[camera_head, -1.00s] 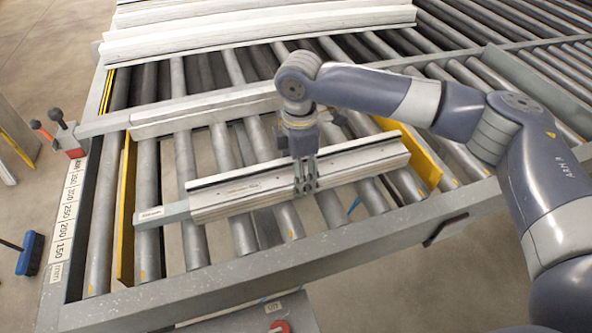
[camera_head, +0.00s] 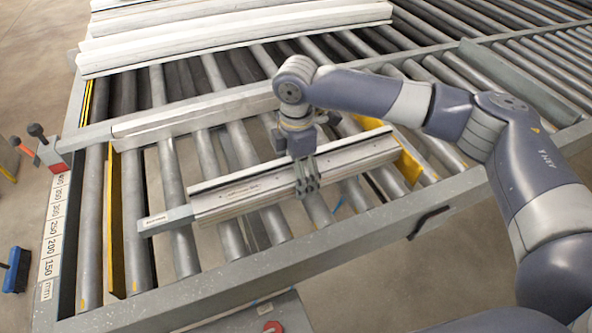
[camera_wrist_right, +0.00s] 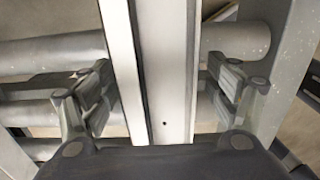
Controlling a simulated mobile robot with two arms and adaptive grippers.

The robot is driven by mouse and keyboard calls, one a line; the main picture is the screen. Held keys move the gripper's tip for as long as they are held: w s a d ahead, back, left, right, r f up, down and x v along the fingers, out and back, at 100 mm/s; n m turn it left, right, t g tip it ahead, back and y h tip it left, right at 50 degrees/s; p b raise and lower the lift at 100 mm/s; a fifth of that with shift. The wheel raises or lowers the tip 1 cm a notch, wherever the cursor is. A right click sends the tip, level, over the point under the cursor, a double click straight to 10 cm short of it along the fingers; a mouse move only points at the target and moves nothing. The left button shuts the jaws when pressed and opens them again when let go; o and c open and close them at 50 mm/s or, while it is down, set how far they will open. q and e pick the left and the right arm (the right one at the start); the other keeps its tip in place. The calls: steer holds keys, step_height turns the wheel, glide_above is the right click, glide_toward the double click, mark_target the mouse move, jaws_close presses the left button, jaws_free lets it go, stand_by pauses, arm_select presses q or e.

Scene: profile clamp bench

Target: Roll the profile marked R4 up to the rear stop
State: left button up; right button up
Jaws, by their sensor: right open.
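A pale, channel-shaped profile (camera_head: 240,194) lies across the rollers, tilted up to the right. A grey labelled end piece (camera_head: 166,219) is at its left end; I cannot read its lettering, so R4 is not confirmed. My right gripper (camera_head: 308,186) is over the profile right of its middle. In the right wrist view (camera_wrist_right: 162,92), its open fingers stand either side of the profile (camera_wrist_right: 165,75), with gaps. Behind it, a grey crossbar (camera_head: 88,137) with a red clamp may be the rear stop. The left gripper is not in view.
Another white profile (camera_head: 190,121) lies along the crossbar. Several long white profiles (camera_head: 230,40) lie farther back. Yellow plates stand at left (camera_head: 117,235) and right (camera_head: 408,163). A number scale (camera_head: 53,235) runs down the left rail. Bare rollers separate the near and crossbar profiles.

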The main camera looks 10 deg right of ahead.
step_height(320, 180, up, 12)
stand_by(0.6)
